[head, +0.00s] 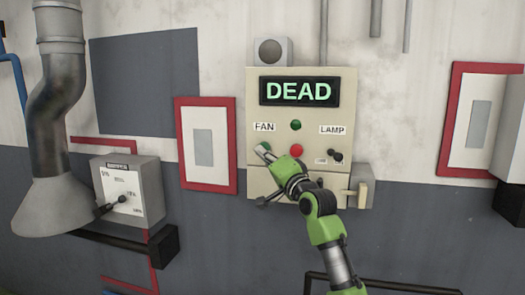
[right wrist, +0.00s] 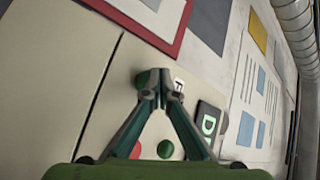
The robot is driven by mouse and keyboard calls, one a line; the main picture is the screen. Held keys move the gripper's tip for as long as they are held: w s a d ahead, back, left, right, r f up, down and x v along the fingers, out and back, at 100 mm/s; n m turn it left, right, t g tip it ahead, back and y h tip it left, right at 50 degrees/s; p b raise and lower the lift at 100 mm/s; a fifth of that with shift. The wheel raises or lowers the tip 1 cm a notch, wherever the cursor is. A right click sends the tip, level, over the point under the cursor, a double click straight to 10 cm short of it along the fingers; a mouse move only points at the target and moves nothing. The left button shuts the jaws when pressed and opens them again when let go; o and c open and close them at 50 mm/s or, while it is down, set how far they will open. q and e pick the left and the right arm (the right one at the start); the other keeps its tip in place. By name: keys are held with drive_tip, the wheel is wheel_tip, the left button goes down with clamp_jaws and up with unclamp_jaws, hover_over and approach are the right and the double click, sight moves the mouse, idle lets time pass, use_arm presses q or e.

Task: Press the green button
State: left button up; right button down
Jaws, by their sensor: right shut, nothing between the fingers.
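A beige control panel (head: 256,100) hangs on the wall with a display reading DEAD (head: 298,91). A green button (head: 266,146) sits below the FAN label (head: 264,127), partly covered by my right gripper (head: 262,150). In the right wrist view the green button (right wrist: 141,79) shows beside and behind the closed fingertips (right wrist: 160,74). The right gripper is shut and empty, its tips at the button; I cannot tell whether they touch it. My left gripper is not in view.
A LAMP label (head: 332,129) and a dark toggle switch (head: 336,156) are at the panel's right. A grey box with a lever (head: 139,190) and a large pipe (head: 62,100) stand left. Red-framed wall plates (head: 205,101) flank the panel.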

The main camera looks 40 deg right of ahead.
drive_tip(key=shift+w+d, duration=0.1)
drive_tip(key=shift+d, duration=0.05)
idle(0.5)
drive_tip(key=shift+s+a+p, duration=0.35)
drive_tip(key=shift+s+a, duration=0.2)
drive_tip(key=shift+a, duration=0.1)
drive_tip(key=s+a+p, duration=0.2)
drive_tip(key=s+a, duration=0.1)
drive_tip(key=shift+s+a, duration=0.1)
drive_tip(key=shift+a, duration=0.3)
idle(0.8)
